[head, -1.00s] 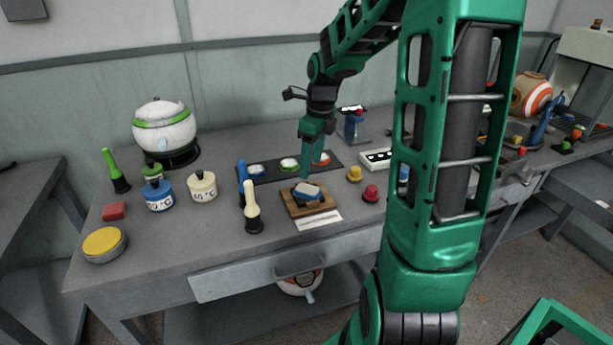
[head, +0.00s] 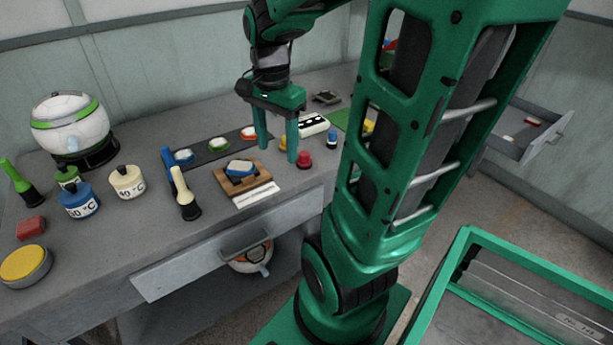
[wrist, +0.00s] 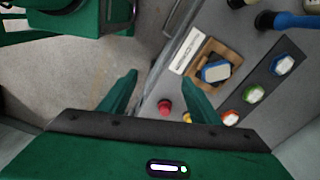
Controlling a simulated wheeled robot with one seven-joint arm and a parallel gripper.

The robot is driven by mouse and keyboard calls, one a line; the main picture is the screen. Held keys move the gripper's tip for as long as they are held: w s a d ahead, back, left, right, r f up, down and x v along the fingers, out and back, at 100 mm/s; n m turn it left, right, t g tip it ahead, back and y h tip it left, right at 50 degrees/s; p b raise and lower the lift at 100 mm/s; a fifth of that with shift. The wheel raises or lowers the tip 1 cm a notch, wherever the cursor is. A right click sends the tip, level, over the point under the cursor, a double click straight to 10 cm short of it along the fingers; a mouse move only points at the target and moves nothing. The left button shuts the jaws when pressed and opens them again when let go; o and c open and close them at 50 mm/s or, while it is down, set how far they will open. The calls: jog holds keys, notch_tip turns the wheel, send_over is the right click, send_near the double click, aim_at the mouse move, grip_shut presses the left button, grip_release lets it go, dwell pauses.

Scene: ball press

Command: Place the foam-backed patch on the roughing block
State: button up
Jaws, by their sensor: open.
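A wooden board (head: 228,185) lies near the table's front edge with a blue-edged, pale-topped pad (head: 240,168) on it. I cannot tell whether this pad is the foam-backed patch on the roughing block or a single piece. In the wrist view the pad (wrist: 215,71) rests on the board (wrist: 225,50), right of my fingers. My gripper (head: 277,146) is above the table to the right of the board, fingers pointing down, apart and empty. In the wrist view my gripper (wrist: 159,84) also shows nothing between its fingertips.
A dark strip (head: 201,153) behind the board holds blue, green and orange pale-topped pieces. A red knob (head: 305,159) stands close to my right finger. A white label (head: 257,195) lies before the board. Upright blue and cream tools (head: 183,190) stand at its left.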

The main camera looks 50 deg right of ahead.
jog(key=s+a+f+n, duration=0.2)
jog(key=s+n, duration=0.8)
jog(key=s, duration=0.2)
jog(key=shift+a+f+n+y, duration=0.15)
jog(key=shift+n+y, duration=0.25)
